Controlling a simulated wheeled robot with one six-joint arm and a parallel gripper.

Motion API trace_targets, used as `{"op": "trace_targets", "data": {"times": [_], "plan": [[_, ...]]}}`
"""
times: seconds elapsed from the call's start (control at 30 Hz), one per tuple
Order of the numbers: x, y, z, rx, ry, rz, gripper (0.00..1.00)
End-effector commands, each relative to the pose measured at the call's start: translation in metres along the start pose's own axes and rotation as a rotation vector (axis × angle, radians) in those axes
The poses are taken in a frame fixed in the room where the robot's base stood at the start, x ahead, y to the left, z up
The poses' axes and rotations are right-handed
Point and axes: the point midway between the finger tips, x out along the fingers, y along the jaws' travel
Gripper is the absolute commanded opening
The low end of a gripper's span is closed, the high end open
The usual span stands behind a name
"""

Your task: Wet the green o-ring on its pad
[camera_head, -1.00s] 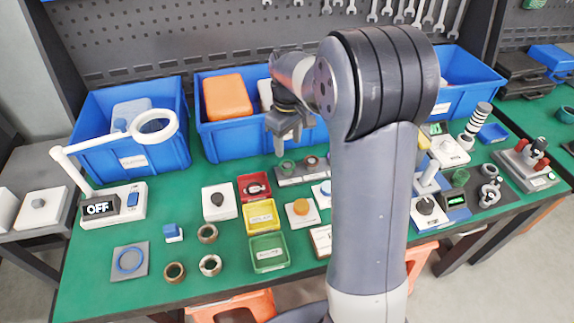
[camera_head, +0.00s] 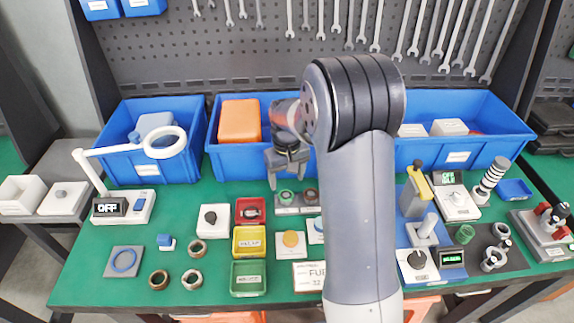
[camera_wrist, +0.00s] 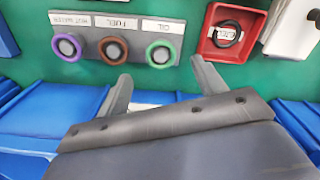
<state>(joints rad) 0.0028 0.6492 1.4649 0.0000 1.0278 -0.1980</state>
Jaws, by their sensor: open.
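A green ring (camera_head: 286,196) sits on a grey stand (camera_head: 297,209) at the back middle of the bench, beside a brown ring (camera_head: 310,195). My gripper (camera_head: 287,179) is open and empty just behind and above the stand. In the wrist view my gripper (camera_wrist: 161,72) has its fingers spread below the stand's edge, apart from the rings. White square pads with an orange disc (camera_head: 291,240) and a blue top (camera_head: 318,226) stand in front; which is the green ring's pad I cannot tell.
Blue bins (camera_head: 222,158) line the back. Red (camera_head: 249,224), yellow (camera_head: 249,254) and green (camera_head: 248,291) trays stand left of the pads. A lamp magnifier (camera_head: 165,142) and a blue ring on a grey plate (camera_head: 110,269) are at left. My arm hides part of the bench.

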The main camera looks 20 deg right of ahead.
Motion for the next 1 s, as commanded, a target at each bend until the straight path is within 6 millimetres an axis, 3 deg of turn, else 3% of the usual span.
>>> {"op": "trace_targets", "data": {"times": [0.2,0.4,0.73,1.0], "plan": [[0.037,0.000,0.001,-0.001,-0.003,-0.001,0.66],[0.055,0.000,0.000,-0.001,-0.002,0.000,0.66],[0.058,0.000,0.000,-0.001,0.001,0.000,0.66],[0.058,0.000,0.000,-0.001,0.000,0.000,0.45]]}}
